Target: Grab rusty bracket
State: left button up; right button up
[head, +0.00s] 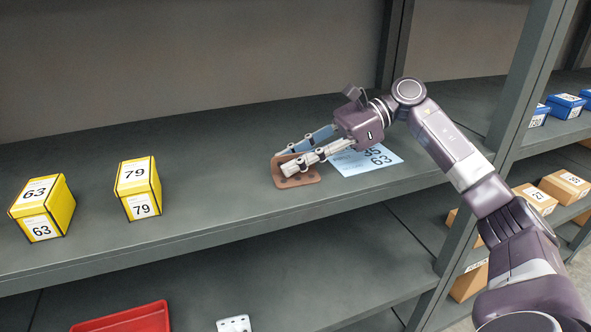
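A rusty brown bracket (304,179) lies on the upper grey shelf, near the middle of the head view. My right gripper (285,161) reaches in from the right, low over the shelf, with its fingertips at the bracket. Its two fingers are spread apart, one behind the other, and cover part of the bracket. I cannot tell whether they touch it. The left gripper is not in view.
A pale blue label sheet (368,160) lies under my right gripper. Two yellow boxes (139,188) (42,208) stand on the left of the shelf. A red tray (125,320) and a white plate (234,324) are on the shelf below. A grey upright (512,100) stands at right.

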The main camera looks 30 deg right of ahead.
grip_shut()
jog(key=shift+r, duration=0.15)
